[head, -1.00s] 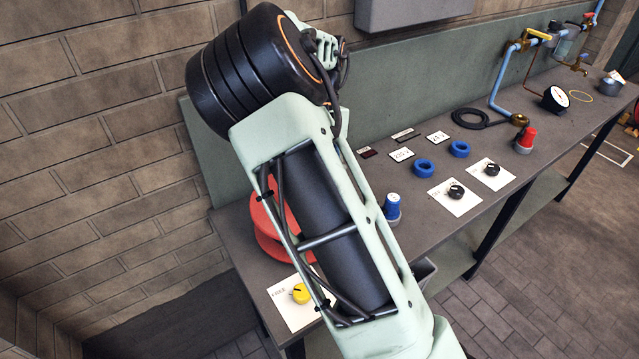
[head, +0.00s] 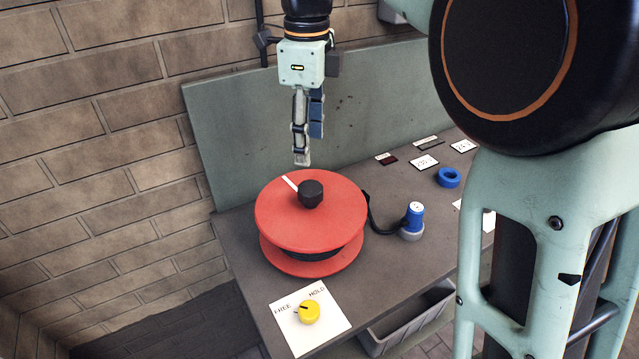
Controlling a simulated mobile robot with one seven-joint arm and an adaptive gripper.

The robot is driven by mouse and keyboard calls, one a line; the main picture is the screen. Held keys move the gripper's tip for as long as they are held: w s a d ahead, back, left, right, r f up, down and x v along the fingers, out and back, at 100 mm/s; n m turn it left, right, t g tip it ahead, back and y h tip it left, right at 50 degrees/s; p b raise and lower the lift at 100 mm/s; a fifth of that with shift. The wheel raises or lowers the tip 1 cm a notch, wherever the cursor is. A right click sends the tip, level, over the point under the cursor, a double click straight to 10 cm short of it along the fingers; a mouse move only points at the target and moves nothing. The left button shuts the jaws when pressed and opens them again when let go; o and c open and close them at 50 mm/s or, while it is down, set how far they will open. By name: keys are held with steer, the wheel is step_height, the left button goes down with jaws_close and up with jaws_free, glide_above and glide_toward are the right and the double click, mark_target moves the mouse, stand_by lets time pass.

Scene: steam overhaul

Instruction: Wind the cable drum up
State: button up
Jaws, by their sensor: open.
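The red cable drum (head: 311,215) lies flat on the bench's left end. It has a black hub knob (head: 311,194) on top and a white line on its upper disc. My gripper (head: 303,160) points down above the drum, behind and above the hub knob. It is open, empty and apart from the drum.
The grey bench (head: 245,260) runs to the right, with a green back panel (head: 240,130) behind it. A blue ring (head: 448,178) and small label cards (head: 424,162) lie further right. A grey bin (head: 415,318) is below the front edge. My arm hides the right side.

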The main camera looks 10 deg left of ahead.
mark_target(310, 187)
step_height(310, 187, down, 10)
steer(key=shift+f+b, duration=0.25)
steer(key=shift+b, duration=0.25)
steer(key=shift+c, duration=0.2)
jaws_close()
